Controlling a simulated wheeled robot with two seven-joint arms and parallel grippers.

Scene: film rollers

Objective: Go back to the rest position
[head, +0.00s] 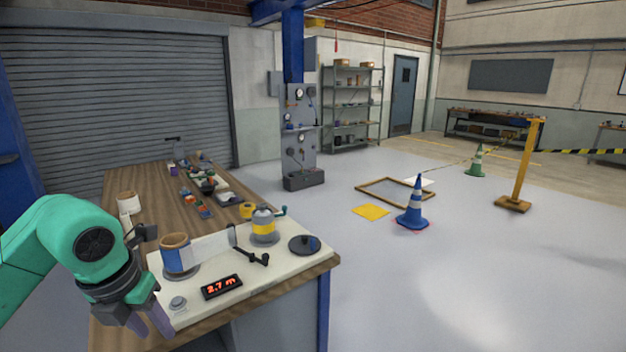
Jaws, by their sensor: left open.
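My left gripper (150,322) comes in from the left on a green arm and points down at the front left of the workbench (190,339). It is open, and nothing shows between its fingers. It is left of a white board (255,280) and close to a small grey button (178,303). A brown-cored roll with blue film (178,257) stands on the board, right of my gripper. A yellow and white roller with a crank (263,227) stands farther right. My right gripper is out of view.
A display reading 2.7 (221,287) and a black round disc (304,245) lie on the board. A cream roll (128,202) stands behind my left wrist. Several small parts (203,185) lie at the back of the bench. The floor right of the bench is open up to a blue cone (414,208).

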